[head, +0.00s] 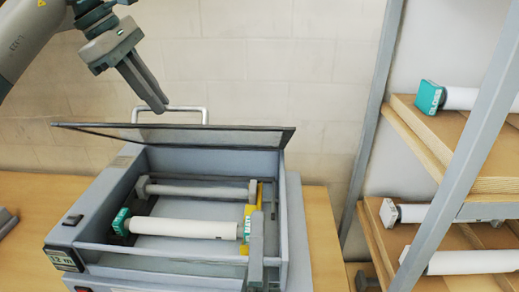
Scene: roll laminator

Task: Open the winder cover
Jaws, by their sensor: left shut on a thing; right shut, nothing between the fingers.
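The winder cover (235,137) is a dark, see-through panel in a thin frame. It stands raised over the back of the grey laminator (105,190), seen at a shallow angle, and the winder bay below is uncovered. A pale bar handle (204,116) rises beyond the cover's upper edge. My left gripper (160,108) comes down from the upper left, its fingers shut on the handle's top bar. My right gripper is not in view.
In the bay lie a white roll with a green end (185,228) and a thinner grey roller (195,190). A yellow piece (248,222) sits at the bay's right side. A shelf rack (470,185) with more rolls stands at the right, its post close to the table.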

